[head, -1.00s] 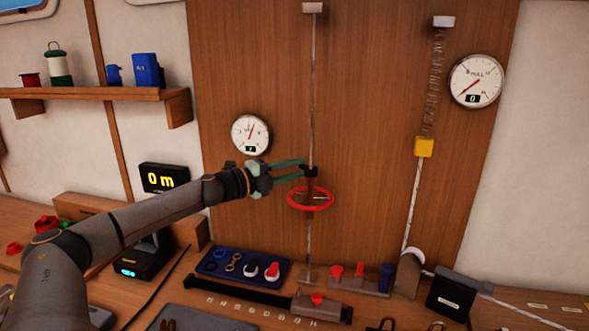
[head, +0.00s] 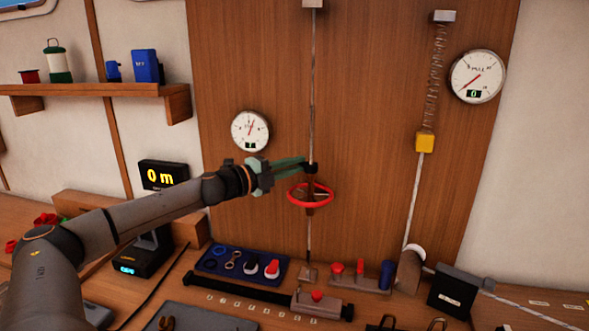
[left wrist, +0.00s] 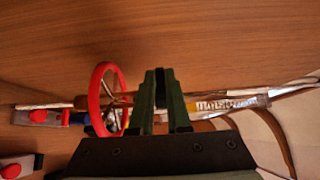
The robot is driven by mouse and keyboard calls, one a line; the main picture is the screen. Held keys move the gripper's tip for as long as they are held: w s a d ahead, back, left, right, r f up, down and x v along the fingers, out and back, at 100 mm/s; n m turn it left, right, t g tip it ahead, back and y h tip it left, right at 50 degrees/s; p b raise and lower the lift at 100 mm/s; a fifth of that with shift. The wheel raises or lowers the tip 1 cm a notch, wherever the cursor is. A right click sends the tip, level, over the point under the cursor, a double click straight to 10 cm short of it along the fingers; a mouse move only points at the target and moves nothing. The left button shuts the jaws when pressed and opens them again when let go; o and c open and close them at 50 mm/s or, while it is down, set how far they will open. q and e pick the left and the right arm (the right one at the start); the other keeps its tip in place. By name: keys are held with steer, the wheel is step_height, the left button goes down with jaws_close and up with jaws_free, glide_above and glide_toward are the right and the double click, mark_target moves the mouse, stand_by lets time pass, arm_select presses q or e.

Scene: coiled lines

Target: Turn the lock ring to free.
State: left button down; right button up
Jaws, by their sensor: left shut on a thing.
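A thin vertical line runs down the wood panel through a red handwheel (head: 311,194). Just above the wheel sits a small black collar (head: 312,169), which looks like the lock ring. My left gripper (head: 303,164) comes in from the left with its green fingers shut on this collar. In the left wrist view the fingers (left wrist: 160,88) straddle the rod, and the red wheel (left wrist: 107,98) is beside them on the left. A marked sleeve (left wrist: 232,104) lies along the rod on the other side. Any marks on the collar are hidden. My right gripper is out of view.
A round gauge (head: 250,131) hangs left of the line. A spring line with a yellow block (head: 425,142) and a second gauge (head: 478,77) are at right. A blue tray (head: 215,265) and a bench with red knobs (head: 317,296) lie below.

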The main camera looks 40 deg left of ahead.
arm_select(q)
steer(key=n+y, duration=0.1)
steer(key=n+y+b, duration=0.1)
steer(key=y, duration=0.1)
steer(key=s+y, duration=0.1)
steer(key=shift+d+n+b, duration=0.35)
steer(key=shift+n, duration=0.05)
steer(key=shift+s+d+n+g+y+p, duration=0.2)
steer(key=shift+d+n+g+y+p, duration=0.45)
steer(key=shift+n+g+y, duration=1.9)
steer(key=shift+s+d+n+g+y+p, duration=0.2)
steer(key=shift+d+n+g+y+p, duration=0.45)
steer(key=shift+n+g+y, duration=1.85)
steer(key=shift+s+d+n+g+y+p, duration=0.3)
steer(key=shift+d+n+g+y, duration=0.8)
steer(key=shift+n+y, duration=1.6)
steer(key=shift+w+a+m+g+y, duration=0.15)
steer(key=shift+m+g+y, duration=0.2)
steer(key=shift+m+y, duration=0.25)
steer(key=c, duration=0.9)
jaws_free()
